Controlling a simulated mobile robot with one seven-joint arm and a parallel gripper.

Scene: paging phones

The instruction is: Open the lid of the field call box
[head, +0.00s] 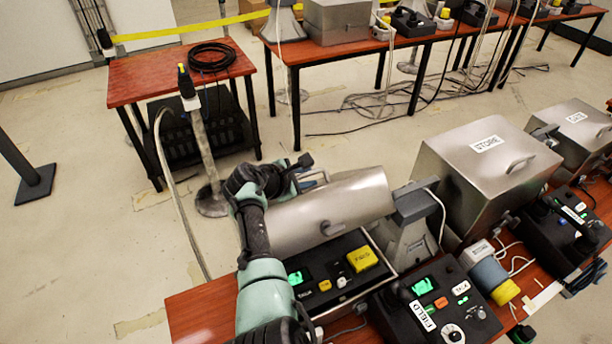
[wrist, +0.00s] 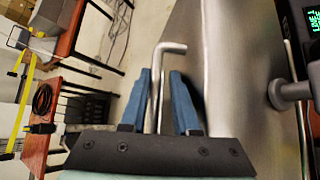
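A silver metal box (head: 335,208) with a rounded, sloping top stands at the middle of the near table in the head view, and its label is not visible. In the wrist view the box's metal side (wrist: 225,70) runs along the right. A thin bent metal rod (wrist: 168,47), like a handle, rises between the two blue fingers. My gripper (wrist: 166,80) is open around the rod, with a gap at the right finger. In the head view my gripper's fingers are mostly hidden at the box's far left end.
A closed box labelled STORE (head: 480,170) stands to the right. A small table (head: 150,78) with a coiled cable stands behind; the floor between is mostly clear.

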